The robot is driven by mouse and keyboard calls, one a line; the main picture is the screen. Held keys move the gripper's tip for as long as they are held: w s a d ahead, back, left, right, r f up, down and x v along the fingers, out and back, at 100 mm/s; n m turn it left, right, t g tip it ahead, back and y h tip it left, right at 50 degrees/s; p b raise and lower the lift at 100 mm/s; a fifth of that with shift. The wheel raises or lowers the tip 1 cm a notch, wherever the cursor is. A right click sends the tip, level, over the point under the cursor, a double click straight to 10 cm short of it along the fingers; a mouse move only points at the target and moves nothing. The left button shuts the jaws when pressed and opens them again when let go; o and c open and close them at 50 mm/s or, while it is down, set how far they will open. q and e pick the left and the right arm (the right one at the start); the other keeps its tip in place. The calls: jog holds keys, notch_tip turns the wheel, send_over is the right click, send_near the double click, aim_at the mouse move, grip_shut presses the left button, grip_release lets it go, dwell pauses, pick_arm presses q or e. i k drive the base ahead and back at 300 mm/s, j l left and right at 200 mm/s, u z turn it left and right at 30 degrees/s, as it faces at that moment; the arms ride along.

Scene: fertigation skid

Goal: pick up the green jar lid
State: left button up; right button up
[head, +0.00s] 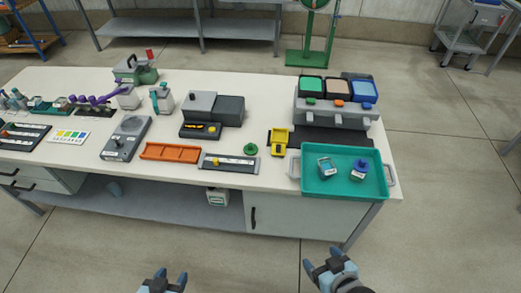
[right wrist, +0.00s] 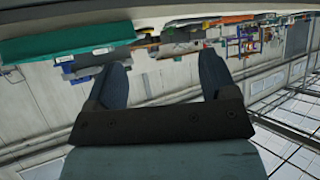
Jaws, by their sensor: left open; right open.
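A small round green lid (head: 250,149) with a raised middle lies on the white bench top, left of the teal tray and just behind the right end of a grey ruler-like plate. It appears to be the green jar lid. My left gripper (head: 165,274) is at the bottom of the head view, in front of the bench, open and empty. My right gripper (head: 326,258) is also in front of the bench, below the tray, open and empty. In the right wrist view its two fingers (right wrist: 163,72) stand apart with nothing between them. I cannot make out the lid there.
The teal tray (head: 313,187) holds a teal-lidded jar (head: 326,167) and a blue-lidded jar (head: 360,170). A yellow item (head: 279,142) stands right of the lid. An orange tray (head: 170,152) and the ruler-like plate (head: 222,163) lie near the front edge. A grey dispenser (head: 335,110) stands behind.

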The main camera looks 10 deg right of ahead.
aim_at(250, 149)
jog(key=i+l, duration=0.1)
jog(key=l, duration=0.2)
jog(key=i+l, duration=0.1)
jog(key=l, duration=0.25)
jog(key=i+l, duration=0.15)
jog(key=l, duration=0.15)
jog(key=i+l+u, duration=0.1)
jog(key=l+u, duration=0.6)
jog(key=u, duration=1.1)
